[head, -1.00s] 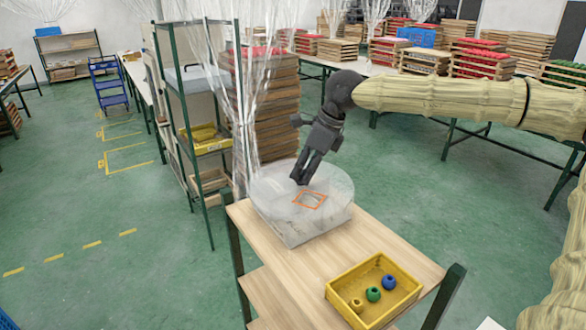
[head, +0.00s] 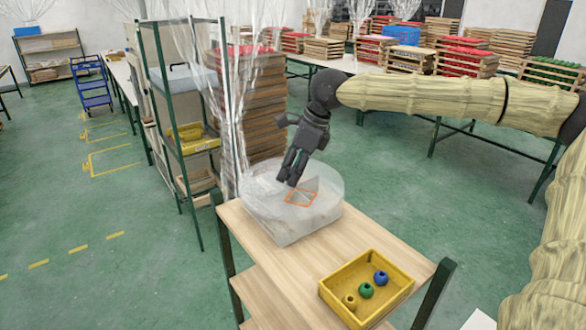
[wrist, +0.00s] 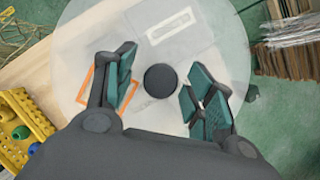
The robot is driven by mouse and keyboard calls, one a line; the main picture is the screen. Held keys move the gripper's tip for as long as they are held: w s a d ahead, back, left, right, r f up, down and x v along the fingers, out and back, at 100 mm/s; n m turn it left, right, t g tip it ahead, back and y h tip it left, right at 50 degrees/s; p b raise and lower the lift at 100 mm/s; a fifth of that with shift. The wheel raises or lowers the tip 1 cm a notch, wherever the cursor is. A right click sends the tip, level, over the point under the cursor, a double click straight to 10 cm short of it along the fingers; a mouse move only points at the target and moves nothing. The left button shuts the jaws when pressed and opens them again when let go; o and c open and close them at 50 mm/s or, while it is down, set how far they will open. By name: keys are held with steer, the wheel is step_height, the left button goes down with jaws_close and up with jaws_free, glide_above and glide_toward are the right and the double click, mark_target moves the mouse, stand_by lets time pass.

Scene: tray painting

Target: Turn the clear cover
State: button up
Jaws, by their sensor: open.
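The knob is hidden in the head view.
A yellow bin (head: 340,302) with a yellow, a green and a blue bead-like piece sits at the table's near end. Bare wooden tabletop (head: 350,240) lies between bin and box. A green-framed shelf (head: 203,215) and a stack of wooden trays (head: 262,110) stand close behind.

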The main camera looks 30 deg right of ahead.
steer(key=shift+s+r, duration=0.1)
steer(key=shift+r, duration=0.05)
steer(key=v, duration=1.1)
steer(key=shift+d+r, duration=0.3)
steer(key=shift+a, duration=0.15)
steer(key=shift+a+r, duration=0.1)
